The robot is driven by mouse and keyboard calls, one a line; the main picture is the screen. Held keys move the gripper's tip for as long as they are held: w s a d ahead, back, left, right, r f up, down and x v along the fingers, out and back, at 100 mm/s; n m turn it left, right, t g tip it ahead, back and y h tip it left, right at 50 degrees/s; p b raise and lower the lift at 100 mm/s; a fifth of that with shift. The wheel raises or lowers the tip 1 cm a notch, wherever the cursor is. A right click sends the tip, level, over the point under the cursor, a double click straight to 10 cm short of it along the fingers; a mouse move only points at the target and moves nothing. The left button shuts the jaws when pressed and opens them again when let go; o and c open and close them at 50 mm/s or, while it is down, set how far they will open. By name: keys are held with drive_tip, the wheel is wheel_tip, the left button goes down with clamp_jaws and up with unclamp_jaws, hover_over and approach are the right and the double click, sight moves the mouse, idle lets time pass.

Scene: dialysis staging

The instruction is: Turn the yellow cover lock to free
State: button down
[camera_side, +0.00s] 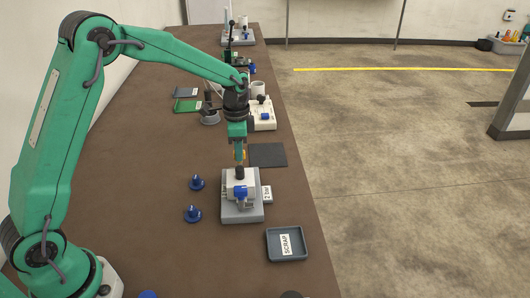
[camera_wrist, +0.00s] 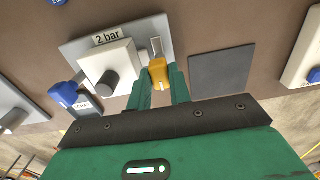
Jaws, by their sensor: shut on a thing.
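The yellow cover lock (camera_wrist: 160,73) sits at the edge of the white device (camera_wrist: 104,62), beside a pale upright strip. In the side view a little yellow of the lock (camera_side: 242,154) shows behind the device; the rest is hidden by my gripper. My gripper (camera_wrist: 159,80) points down with a green finger on each side of the lock and is shut on it. In the side view my gripper (camera_side: 240,158) is just behind the device on its grey base (camera_side: 240,213). The lock's markings cannot be read.
The device has a black knob (camera_wrist: 98,83), a blue lever (camera_wrist: 67,95) and a "2 bar" label (camera_wrist: 107,38). A dark flat pad (camera_side: 267,155) lies beside it. A SCRAP tray (camera_side: 303,258) lies in front. Further devices (camera_side: 263,120) stand behind.

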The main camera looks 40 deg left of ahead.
drive_tip(key=shift+r, duration=0.15)
drive_tip(key=c, duration=1.3)
unclamp_jaws()
wheel_tip(320, 180, up, 7)
drive_tip(key=shift+r, duration=0.4)
